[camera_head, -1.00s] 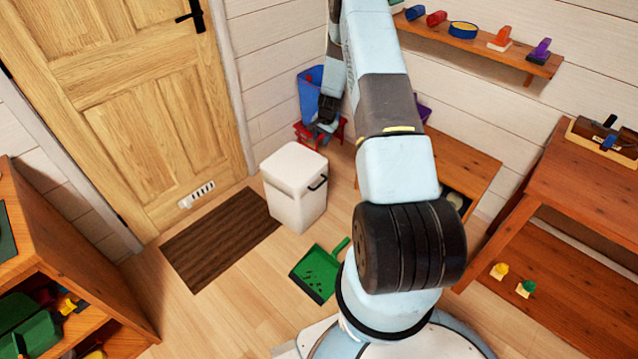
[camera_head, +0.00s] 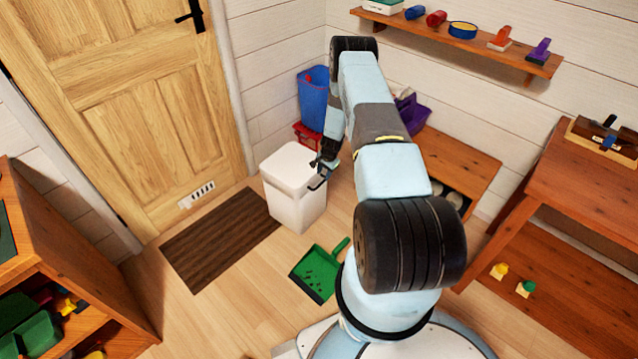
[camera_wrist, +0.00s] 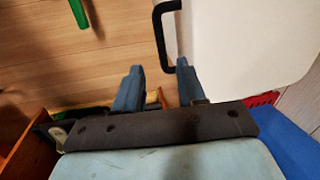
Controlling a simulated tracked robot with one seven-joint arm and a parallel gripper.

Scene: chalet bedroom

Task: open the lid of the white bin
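The white bin (camera_head: 295,200) stands upright on the floor beside the doormat, its white lid (camera_head: 291,163) down. A black handle (camera_head: 318,182) sticks out from its right side; in the wrist view the black handle (camera_wrist: 160,36) shows beside the white lid (camera_wrist: 245,35). My gripper (camera_head: 319,167) is at the handle side of the bin, partly hidden by my arm in the head view. In the wrist view, my gripper (camera_wrist: 159,70) has its two blue fingers apart with nothing between them. The handle's end lies just beyond the fingertips; I cannot tell whether they touch.
A blue bucket (camera_head: 313,98) and a red item (camera_head: 307,135) stand behind the bin by the wall. A green dustpan (camera_head: 318,272) lies on the floor in front. A brown doormat (camera_head: 218,240) lies left of the bin. A wooden bench (camera_head: 465,165) stands to the right.

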